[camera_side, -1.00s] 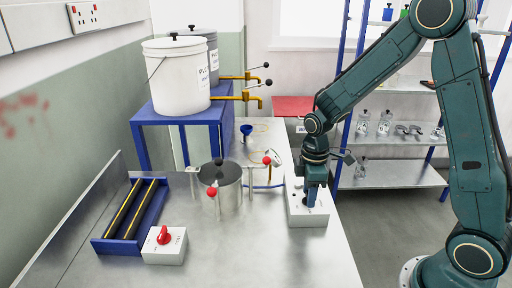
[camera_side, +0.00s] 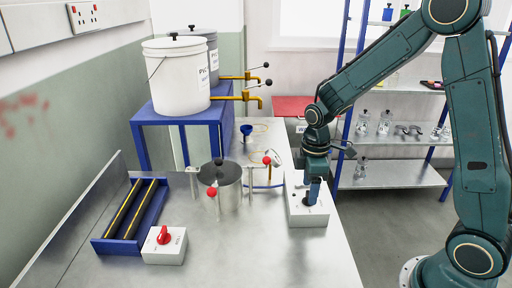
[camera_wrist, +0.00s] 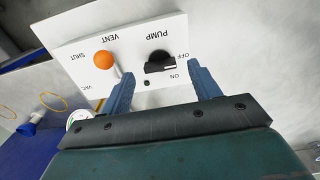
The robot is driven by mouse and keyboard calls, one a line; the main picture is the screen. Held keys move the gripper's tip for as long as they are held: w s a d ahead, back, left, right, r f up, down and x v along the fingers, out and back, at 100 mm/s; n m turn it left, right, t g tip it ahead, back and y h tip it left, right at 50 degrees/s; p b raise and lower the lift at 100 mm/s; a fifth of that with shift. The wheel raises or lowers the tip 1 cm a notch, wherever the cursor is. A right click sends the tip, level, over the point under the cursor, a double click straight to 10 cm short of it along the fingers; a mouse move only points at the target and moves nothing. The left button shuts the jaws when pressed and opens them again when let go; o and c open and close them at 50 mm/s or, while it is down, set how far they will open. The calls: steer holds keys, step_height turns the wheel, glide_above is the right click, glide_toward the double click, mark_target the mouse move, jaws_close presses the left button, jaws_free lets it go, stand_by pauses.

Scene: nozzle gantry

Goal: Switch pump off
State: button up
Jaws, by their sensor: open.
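The white control box (camera_side: 308,216) stands on the bench's right side under my gripper (camera_side: 312,192). In the wrist view its panel (camera_wrist: 90,50) shows upside down. The black PUMP knob (camera_wrist: 157,59) has a white mark on its right side near the OFF and ON labels; I cannot tell exactly which it points to. My gripper (camera_wrist: 160,70) is open, with one blue finger on each side of the knob and gaps showing beside it. The knob is mostly hidden by the fingers in the side view.
The orange VENT ball handle (camera_wrist: 104,60) is beside the left finger. A steel pot (camera_side: 230,190) with red-knobbed fittings stands left of the box. A white box with a red knob (camera_side: 164,245) and a blue roller tray (camera_side: 130,218) are farther left.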

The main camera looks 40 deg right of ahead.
step_height(320, 180, up, 12)
stand_by(0.5)
steer(key=shift+s, duration=0.1)
steer(key=s+a+r+m+t, duration=0.2)
steer(key=s+r+m, duration=0.1)
steer(key=s, duration=0.6)
steer(key=s+a+r+m+t, duration=0.2)
steer(key=s+m, duration=0.4)
steer(key=s, duration=0.3)
steer(key=shift+r+t, duration=0.7)
steer(key=shift+t, duration=0.1)
steer(key=shift+a, duration=0.1)
